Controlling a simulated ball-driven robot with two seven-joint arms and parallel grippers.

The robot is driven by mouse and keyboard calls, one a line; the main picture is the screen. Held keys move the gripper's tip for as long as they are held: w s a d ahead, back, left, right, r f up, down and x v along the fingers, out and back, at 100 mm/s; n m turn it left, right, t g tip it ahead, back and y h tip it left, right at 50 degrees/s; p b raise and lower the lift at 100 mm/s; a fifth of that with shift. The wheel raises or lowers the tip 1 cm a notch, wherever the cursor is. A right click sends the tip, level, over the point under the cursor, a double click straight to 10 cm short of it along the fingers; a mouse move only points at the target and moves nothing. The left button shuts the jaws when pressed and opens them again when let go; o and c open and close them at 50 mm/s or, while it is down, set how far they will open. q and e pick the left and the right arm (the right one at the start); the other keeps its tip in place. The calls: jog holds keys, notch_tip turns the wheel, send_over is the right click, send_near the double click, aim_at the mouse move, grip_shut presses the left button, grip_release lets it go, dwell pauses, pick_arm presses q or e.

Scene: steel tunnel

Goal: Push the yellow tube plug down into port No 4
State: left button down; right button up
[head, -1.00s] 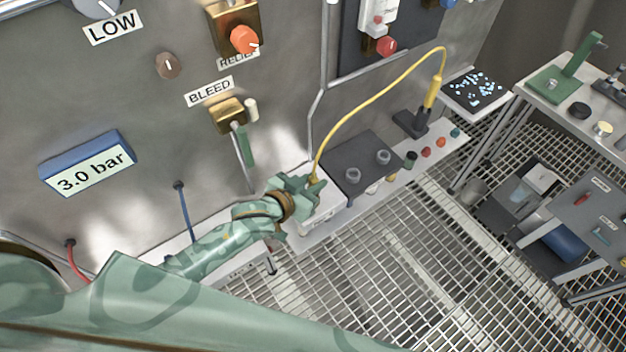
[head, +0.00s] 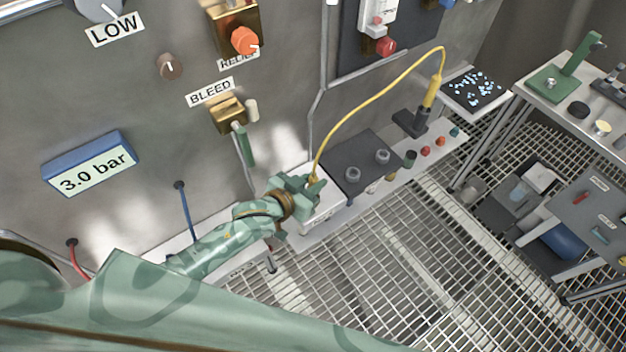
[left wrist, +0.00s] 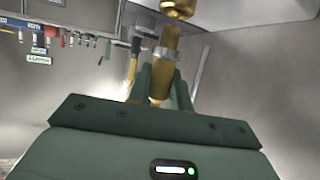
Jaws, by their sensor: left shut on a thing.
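My left gripper (head: 313,184) is shut on the plug end of the yellow tube, over a white box (head: 322,216) at the foot of the steel wall. The yellow tube (head: 361,95) arches from the gripper up to a yellow grip (head: 432,92) in a black stand. In the left wrist view, a brass-coloured plug (left wrist: 169,45) with a pale ring stands between my left fingers (left wrist: 166,85). The port under the plug is hidden by my gripper, and no number 4 is readable. My right gripper is not in view.
A dark plate with two round fittings (head: 353,173) lies right of the white box, on a shelf with coloured knobs (head: 426,152). A green lever (head: 246,148) hangs on the wall behind. Grating floor (head: 400,265) is open in front; benches stand at right.

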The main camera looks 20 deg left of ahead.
pick_arm(q)
jog(key=shift+p, duration=0.35)
jog(key=shift+f+b, duration=0.95)
jog(key=shift+f, duration=0.7)
jog(key=c, duration=1.2)
grip_release()
jog(key=p+v, duration=0.3)
jog(key=v, duration=1.3)
jog(key=shift+s+a+p, duration=0.1)
jog(key=shift+s+p, duration=0.05)
jog(key=shift+p, duration=0.2)
